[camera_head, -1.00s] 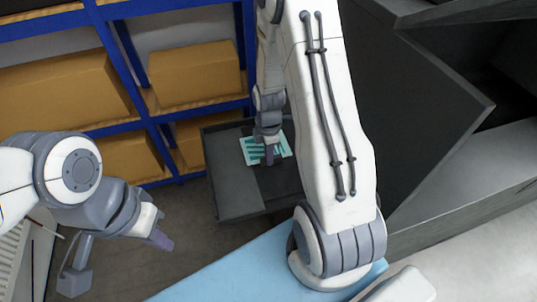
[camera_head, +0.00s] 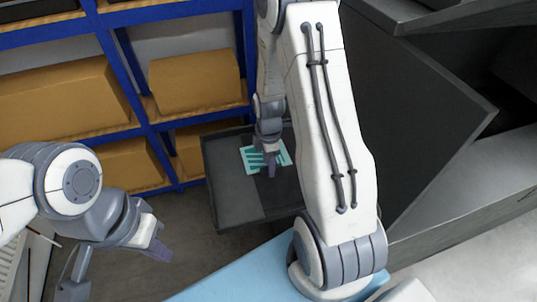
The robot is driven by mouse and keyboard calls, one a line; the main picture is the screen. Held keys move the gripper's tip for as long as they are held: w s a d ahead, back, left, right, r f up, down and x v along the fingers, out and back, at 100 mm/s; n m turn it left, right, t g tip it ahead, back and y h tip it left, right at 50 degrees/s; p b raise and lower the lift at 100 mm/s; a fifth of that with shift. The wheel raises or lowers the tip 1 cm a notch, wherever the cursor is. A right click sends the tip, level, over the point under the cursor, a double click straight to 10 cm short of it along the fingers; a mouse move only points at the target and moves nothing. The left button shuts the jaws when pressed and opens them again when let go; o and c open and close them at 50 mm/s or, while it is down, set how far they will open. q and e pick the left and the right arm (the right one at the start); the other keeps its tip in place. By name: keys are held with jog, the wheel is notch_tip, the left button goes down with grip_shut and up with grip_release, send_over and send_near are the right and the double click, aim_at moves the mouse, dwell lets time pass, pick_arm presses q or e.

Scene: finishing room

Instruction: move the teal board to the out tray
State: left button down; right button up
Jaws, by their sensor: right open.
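The teal board (camera_head: 254,159) lies flat on a dark grey tray-like surface (camera_head: 232,200) in the middle of the head view. Pale stripes show on it. My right gripper (camera_head: 271,170) is directly over the board, pointing down, and hides part of it. Its jaws are open, and I cannot tell whether they touch the board. My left gripper (camera_head: 160,252) hangs at the lower left, far from the board, with no object visible in it. I cannot tell its jaw opening. No label shows which surface is the out tray.
Blue shelving (camera_head: 150,125) with cardboard boxes (camera_head: 195,78) stands behind at the left. A large dark cabinet with an angled panel (camera_head: 430,120) fills the right. A light blue surface (camera_head: 235,275) lies at the bottom. Grey floor shows between my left gripper and the dark surface.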

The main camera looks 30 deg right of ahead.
notch_tip(320, 180, up, 10)
jog(key=b, duration=0.1)
jog(key=shift+a+b, duration=0.15)
jog(key=shift+b, duration=0.2)
